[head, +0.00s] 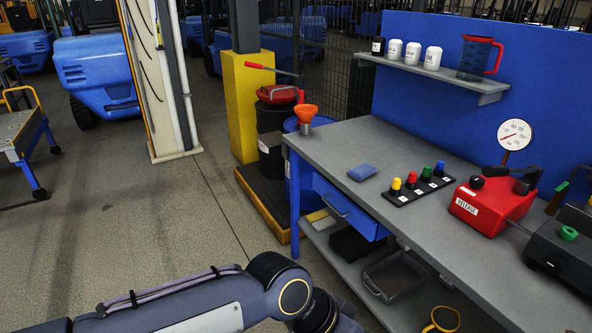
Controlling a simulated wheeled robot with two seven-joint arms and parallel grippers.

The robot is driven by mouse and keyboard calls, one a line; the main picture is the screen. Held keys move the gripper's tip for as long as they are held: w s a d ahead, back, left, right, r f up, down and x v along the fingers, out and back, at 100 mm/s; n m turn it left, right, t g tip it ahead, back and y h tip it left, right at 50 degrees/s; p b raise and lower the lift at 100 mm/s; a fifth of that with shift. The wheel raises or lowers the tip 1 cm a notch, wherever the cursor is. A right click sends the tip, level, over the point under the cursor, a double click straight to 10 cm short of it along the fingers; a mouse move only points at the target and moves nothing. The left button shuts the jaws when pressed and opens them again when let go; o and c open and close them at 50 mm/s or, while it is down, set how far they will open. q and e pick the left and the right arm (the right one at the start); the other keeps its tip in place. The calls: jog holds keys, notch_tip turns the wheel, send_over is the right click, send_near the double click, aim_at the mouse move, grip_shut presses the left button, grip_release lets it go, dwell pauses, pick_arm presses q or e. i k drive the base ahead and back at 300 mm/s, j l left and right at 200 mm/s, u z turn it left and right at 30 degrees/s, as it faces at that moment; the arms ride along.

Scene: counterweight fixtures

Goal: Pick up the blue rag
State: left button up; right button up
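The blue rag (362,172) lies folded on the grey top of the workbench (340,145), left of a black strip with coloured knobs. Nothing lies on it or touches it. My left arm comes in along the bottom of the head view, below and in front of the bench, away from the rag. Its gripper is out of the frame. My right arm and gripper do not show.
Coloured knobs stand on a black strip (405,197) right of the rag. A red box (490,205) with a gauge (514,134) stands farther right. An orange funnel (306,113) is at the bench's far left corner. A blue drawer (345,208) stands open below the top.

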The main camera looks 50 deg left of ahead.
aim_at(361, 172)
jog(key=u, duration=1.35)
jog(key=z, duration=1.1)
jog(key=i+j+z, duration=0.2)
jog(key=j, duration=0.5)
jog(key=i+j+z, duration=0.2)
jog(key=j, duration=0.55)
jog(key=i+j+z, duration=0.2)
jog(key=j, duration=0.6)
jog(key=i+j+z, duration=0.2)
jog(key=j, duration=0.6)
jog(key=j+z, duration=0.2)
jog(key=j, duration=0.6)
